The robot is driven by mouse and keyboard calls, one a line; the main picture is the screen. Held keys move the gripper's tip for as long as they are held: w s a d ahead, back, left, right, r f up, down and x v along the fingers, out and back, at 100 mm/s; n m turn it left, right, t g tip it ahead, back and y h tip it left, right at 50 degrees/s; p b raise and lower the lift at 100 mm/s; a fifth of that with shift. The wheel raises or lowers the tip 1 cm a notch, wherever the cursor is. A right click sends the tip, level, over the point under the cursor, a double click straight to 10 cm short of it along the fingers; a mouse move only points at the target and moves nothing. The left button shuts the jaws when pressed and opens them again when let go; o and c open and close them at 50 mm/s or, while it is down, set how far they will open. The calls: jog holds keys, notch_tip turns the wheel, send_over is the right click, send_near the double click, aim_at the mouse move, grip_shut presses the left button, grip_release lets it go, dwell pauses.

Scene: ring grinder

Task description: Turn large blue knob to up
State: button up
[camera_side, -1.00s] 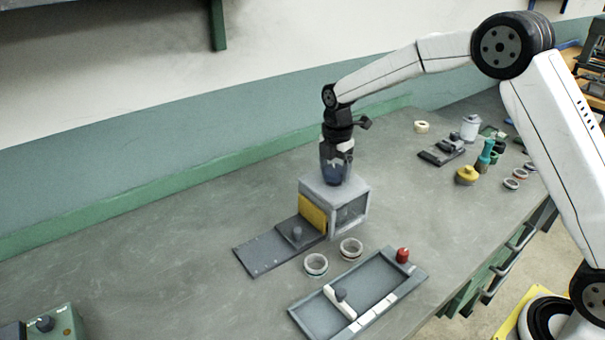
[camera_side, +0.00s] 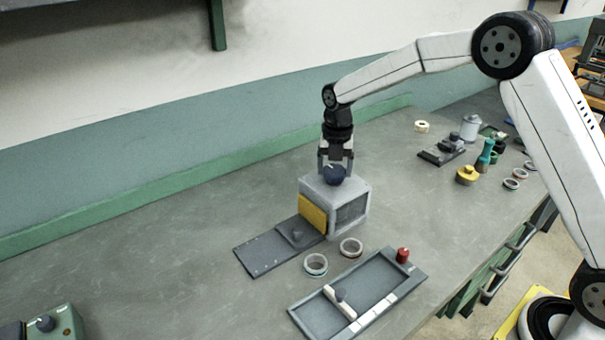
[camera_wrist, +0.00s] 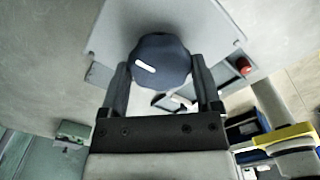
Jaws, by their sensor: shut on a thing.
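The large blue knob (camera_side: 334,174) sits on top of a grey box (camera_side: 352,194) in the side view. It also shows in the wrist view (camera_wrist: 160,62), with a white mark on its upper face at the left of centre. My gripper (camera_side: 336,164) points down over the box, with a finger on each side of the knob. In the wrist view my gripper (camera_wrist: 162,85) is shut on the knob. The lower part of the knob is hidden from the wrist camera.
A yellow panel (camera_side: 313,215) is on the box's left side, by a grey plate (camera_side: 262,254). Rings (camera_side: 351,247) and a grey tray (camera_side: 302,317) with a red knob (camera_side: 402,255) lie in front.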

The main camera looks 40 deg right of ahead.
aim_at(339, 173)
jog(key=shift+w+r, duration=0.1)
jog(key=shift+r, duration=0.05)
jog(key=o, duration=1.1)
jog(key=shift+c, duration=0.2)
jog(key=shift+r, duration=3.9)
jog(key=shift+s, duration=0.2)
jog(key=shift+s+f+m, duration=0.35)
jog(key=shift+s+m, duration=0.35)
jog(key=shift+m, duration=0.5)
jog(key=s+f+m+t, duration=0.1)
jog(key=s+f+m, duration=0.3)
jog(key=s+m, duration=0.7)
jog(key=s+f+m+t, duration=0.1)
jog(key=s+f+m, duration=0.3)
jog(key=s+m, duration=0.7)
jog(key=m, duration=0.2)
jog(key=shift+s+a+f+m+t, duration=0.2)
jog(key=shift+s+a+m+t, duration=0.1)
jog(key=shift+s+m, duration=0.1)
